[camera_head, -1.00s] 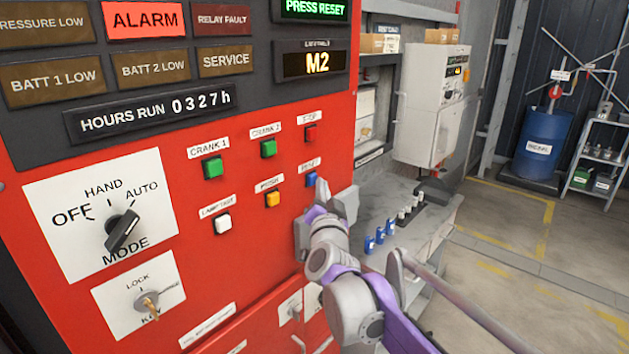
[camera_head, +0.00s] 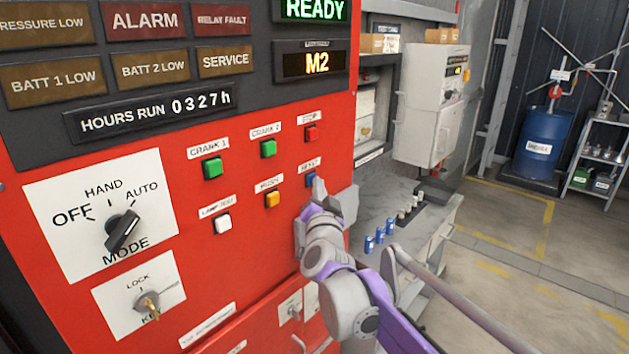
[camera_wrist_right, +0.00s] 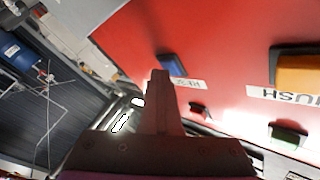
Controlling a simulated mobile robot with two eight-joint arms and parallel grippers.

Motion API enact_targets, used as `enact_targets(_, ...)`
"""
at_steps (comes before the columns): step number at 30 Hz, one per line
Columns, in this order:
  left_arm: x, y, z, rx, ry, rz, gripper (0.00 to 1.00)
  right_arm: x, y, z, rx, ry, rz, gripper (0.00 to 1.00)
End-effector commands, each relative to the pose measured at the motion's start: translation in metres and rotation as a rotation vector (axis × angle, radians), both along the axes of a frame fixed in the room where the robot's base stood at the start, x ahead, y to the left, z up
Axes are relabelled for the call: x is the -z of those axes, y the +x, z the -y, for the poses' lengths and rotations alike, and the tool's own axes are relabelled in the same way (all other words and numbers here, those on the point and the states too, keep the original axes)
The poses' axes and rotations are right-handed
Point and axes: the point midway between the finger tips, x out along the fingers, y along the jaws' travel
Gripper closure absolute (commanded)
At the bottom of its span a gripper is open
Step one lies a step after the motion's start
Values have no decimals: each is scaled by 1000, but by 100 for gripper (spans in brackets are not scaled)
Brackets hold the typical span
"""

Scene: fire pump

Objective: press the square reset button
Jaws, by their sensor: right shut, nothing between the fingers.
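The blue square reset button (camera_head: 311,179) sits on the red panel (camera_head: 255,240), under a small white label, below the red stop button (camera_head: 311,133). My right gripper (camera_head: 318,187) is shut and empty, its tip right at the lower right of the blue button. In the right wrist view the blue button (camera_wrist_right: 172,65) shows just beyond the shut fingertips (camera_wrist_right: 160,74). I cannot tell whether they touch it. The green display (camera_head: 314,9) reads READY, and the ALARM tile (camera_head: 143,20) is dim. My left gripper is not in view.
An amber button (camera_head: 272,199), a white button (camera_head: 222,223) and two green buttons (camera_head: 269,149) are close by on the panel. The mode knob (camera_head: 122,231) and key switch (camera_head: 147,304) are at left. A grey bench (camera_head: 390,200) with small blue cans stands right of the panel.

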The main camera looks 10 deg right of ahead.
Motion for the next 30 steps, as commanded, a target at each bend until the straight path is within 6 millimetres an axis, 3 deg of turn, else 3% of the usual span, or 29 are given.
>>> enact_targets(30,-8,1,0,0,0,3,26,0,-25,20,2,-1,0,100)
